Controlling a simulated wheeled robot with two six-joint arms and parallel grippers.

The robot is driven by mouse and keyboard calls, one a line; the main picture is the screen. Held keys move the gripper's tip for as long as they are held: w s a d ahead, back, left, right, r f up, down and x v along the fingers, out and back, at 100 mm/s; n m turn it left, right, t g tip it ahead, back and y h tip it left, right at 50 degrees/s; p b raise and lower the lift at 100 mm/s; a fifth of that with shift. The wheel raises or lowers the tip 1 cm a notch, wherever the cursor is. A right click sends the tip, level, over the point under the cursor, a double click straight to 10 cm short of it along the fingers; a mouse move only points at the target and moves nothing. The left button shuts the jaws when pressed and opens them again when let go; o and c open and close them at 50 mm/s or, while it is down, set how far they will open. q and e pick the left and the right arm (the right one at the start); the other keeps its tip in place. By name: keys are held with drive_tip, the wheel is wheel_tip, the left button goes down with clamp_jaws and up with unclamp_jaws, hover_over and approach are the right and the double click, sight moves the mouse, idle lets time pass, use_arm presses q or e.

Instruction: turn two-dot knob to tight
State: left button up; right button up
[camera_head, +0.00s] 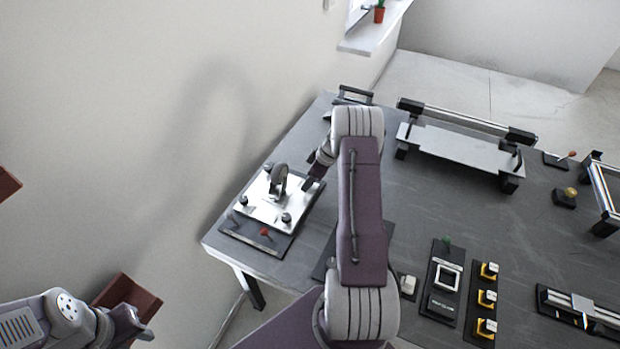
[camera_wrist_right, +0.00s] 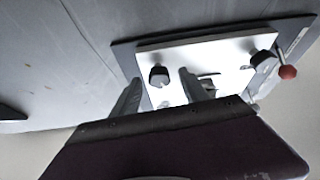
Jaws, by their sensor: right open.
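A silver plate (camera_head: 263,213) on a dark base lies at the left end of the table, with small dark knobs near its corners. Visible ones are the left knob (camera_head: 244,200), front knob (camera_head: 286,217) and back knob (camera_head: 268,168). My right gripper (camera_head: 309,184) is at the plate's right corner. In the right wrist view its two fingers (camera_wrist_right: 162,92) are open, and a black knob (camera_wrist_right: 158,75) shows between and beyond them. I cannot tell whether they touch it. Dots on the knobs are too small to make out. My left gripper (camera_head: 138,326) is at the lower left, away from the table.
A round upright part (camera_head: 279,178) stands mid-plate. A red ball (camera_head: 264,232) is at the base's front edge; it also shows in the right wrist view (camera_wrist_right: 287,72). A grey rail device (camera_head: 460,145) stands at the back. Yellow switches (camera_head: 487,298) are at front right.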

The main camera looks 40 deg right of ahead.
drive_tip(key=shift+w+f, duration=0.1)
clamp_jaws()
